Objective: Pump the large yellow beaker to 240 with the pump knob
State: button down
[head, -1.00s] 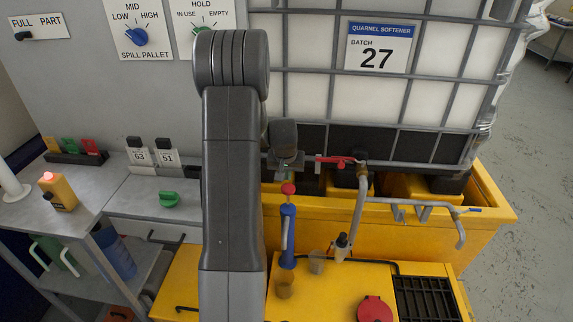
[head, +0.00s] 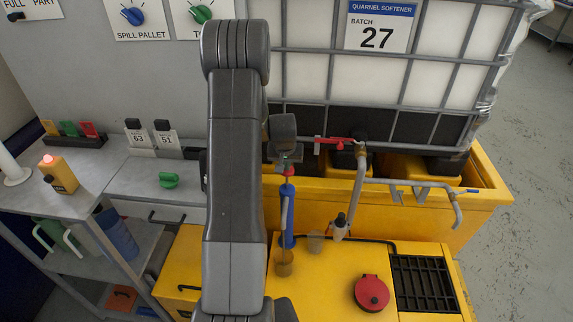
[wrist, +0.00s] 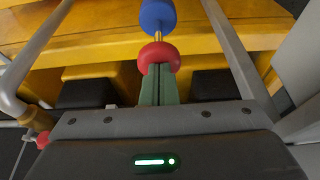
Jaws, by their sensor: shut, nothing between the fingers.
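The blue hand pump (head: 288,225) stands upright on the yellow deck, with its red pump knob (head: 288,171) on top. My gripper (head: 288,164) is directly above the knob. In the wrist view my green fingers (wrist: 160,72) are shut together, empty, with their tips at the red knob (wrist: 158,56). They look touching or nearly so. A small yellowish-brown beaker (head: 284,268) stands at the pump's foot, and a paler beaker (head: 315,243) stands to its right. Their fill marks are too small to read.
A grey pipe (head: 358,195) with a red valve handle (head: 335,141) runs close to the right of my gripper. A caged white tank (head: 400,60) stands behind. A red cap (head: 371,292) and black grate (head: 425,283) lie to the right. A bench (head: 70,175) is at left.

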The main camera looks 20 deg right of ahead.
notch_tip(320, 180, down, 7)
jog(key=b, duration=0.6)
jog(key=shift+f, duration=0.15)
jog(key=shift+s+a, duration=0.1)
notch_tip(320, 180, up, 5)
jog(key=shift+s+a+r+p, duration=0.1)
jog(key=shift+r+p, duration=0.1)
jog(key=shift+p, duration=0.75)
jog(key=b+v, duration=0.1)
jog(key=v, duration=0.8)
jog(key=shift+b, duration=0.4)
jog(key=shift+s, duration=0.1)
